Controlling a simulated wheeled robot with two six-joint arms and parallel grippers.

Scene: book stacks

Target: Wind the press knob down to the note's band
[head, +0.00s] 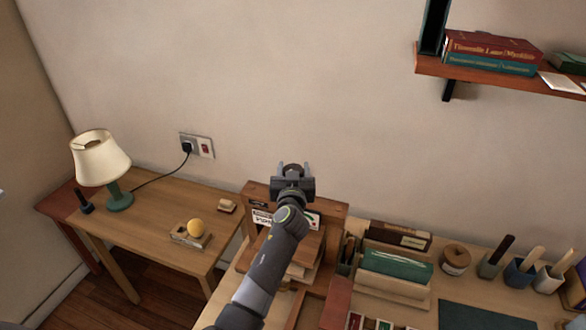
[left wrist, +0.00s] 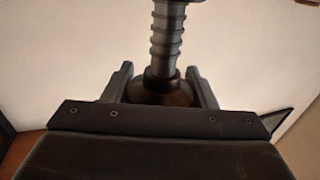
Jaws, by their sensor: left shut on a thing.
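The wooden book press (head: 334,209) stands at the back of the bench. My left gripper (head: 293,170) is over the press top, shut on the dark press knob (head: 292,167). In the left wrist view the two fingers stand on either side of the knob (left wrist: 160,92), and the ribbed metal screw (left wrist: 167,35) runs from it. A small white note (head: 263,217) with dark print shows on the press front, partly behind my arm. A gauge with a green part (head: 311,220) shows right of my arm. Its exact reading is too small to tell. My right gripper is not in view.
Books and a green-topped block (head: 396,264) stand right of the press, with tool pots (head: 519,270) farther right. A side table (head: 150,214) with a lamp (head: 101,160) stands left. A wall shelf (head: 490,74) holds books at upper right.

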